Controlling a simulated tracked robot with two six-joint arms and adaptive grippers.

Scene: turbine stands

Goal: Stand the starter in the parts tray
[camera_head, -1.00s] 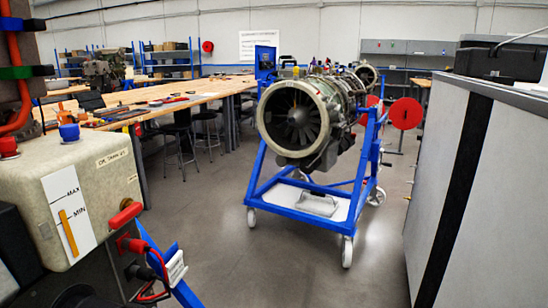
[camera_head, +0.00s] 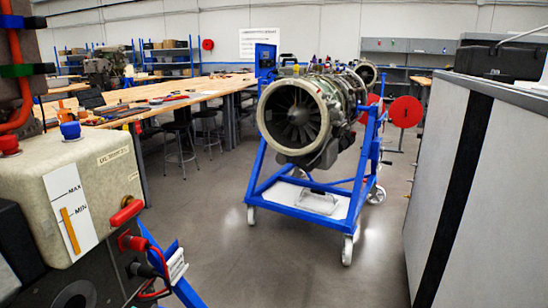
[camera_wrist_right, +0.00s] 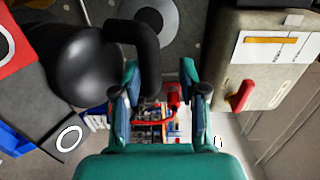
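My right gripper (camera_wrist_right: 162,98) shows in the right wrist view with its two teal fingers spread apart and nothing clearly between them. A dark rounded body (camera_wrist_right: 82,66) with a black elbow pipe (camera_wrist_right: 140,45) is left of the fingers; I cannot tell for sure whether it is the starter. A grey round pad (camera_wrist_right: 150,18) lies beyond it, and a grey ringed disc (camera_head: 75,295) shows at the lower left of the head view. No parts tray can be made out with certainty. My left gripper is not in view.
A beige tank (camera_head: 75,185) with a MAX/MIN gauge and red handle (camera_head: 126,212) stands close at left. A turbine (camera_head: 295,118) sits on a blue wheeled stand (camera_head: 350,212). A grey cabinet (camera_head: 480,180) is at right. Open floor (camera_head: 250,270) lies between.

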